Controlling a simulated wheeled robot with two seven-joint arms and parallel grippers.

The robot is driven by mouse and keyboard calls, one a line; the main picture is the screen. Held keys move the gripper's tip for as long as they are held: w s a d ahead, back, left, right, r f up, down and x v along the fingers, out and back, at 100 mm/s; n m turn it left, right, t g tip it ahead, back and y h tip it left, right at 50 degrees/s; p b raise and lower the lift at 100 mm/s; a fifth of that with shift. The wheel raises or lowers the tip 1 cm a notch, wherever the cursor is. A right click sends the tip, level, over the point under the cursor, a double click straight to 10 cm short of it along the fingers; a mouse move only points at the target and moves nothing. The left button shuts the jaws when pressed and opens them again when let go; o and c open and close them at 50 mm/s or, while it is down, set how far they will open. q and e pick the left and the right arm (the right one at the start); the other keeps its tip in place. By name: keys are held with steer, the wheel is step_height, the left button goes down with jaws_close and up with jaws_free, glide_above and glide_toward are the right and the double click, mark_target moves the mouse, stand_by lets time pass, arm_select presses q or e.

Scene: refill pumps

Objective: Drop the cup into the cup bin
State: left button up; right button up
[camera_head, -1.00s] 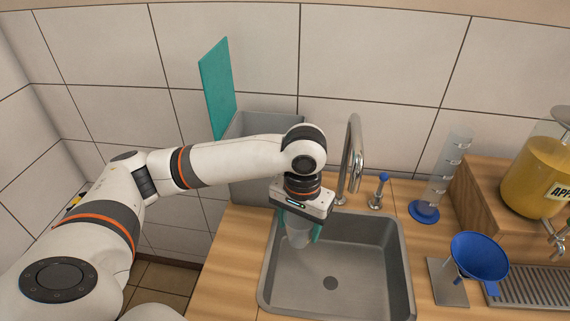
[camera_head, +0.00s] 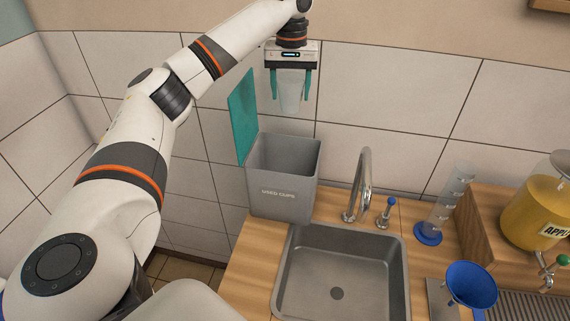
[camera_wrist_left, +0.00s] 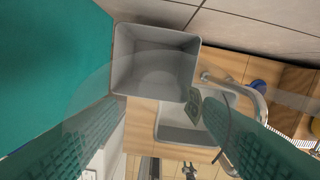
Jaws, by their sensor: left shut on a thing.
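A clear, translucent cup (camera_head: 291,97) is between the teal fingers of my left gripper (camera_head: 290,92), which is shut on it. It hangs upright, high up near the tiled wall. In the left wrist view the cup is only a faint see-through outline between the fingers. The grey cup bin (camera_head: 285,200), labelled "USED CUPS", stands below with its teal lid (camera_head: 243,115) raised on the left. In the head view the cup is above the bin's back right rim. In the left wrist view the open bin (camera_wrist_left: 155,62) looks empty. My right gripper is not in view.
A grey sink (camera_head: 340,270) with a tap (camera_head: 362,185) is right of the bin. A graduated cylinder (camera_head: 447,205) with a blue base, a blue funnel (camera_head: 472,285) and a juice dispenser (camera_head: 535,210) stand further right. The air above the bin is clear.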

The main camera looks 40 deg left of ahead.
arm_select(q)
steer(key=shift+w+a+r+n+p, duration=0.15)
steer(key=shift+a+r+p, duration=0.15)
steer(key=shift+a, duration=0.2)
steer(key=shift+s+a+r+n+p, duration=0.1)
steer(key=shift+a+r+n+p, duration=0.15)
steer(key=shift+a, duration=0.25)
step_height(320, 180, down, 15)
steer(key=a, duration=0.2)
steer(key=o, duration=1.1)
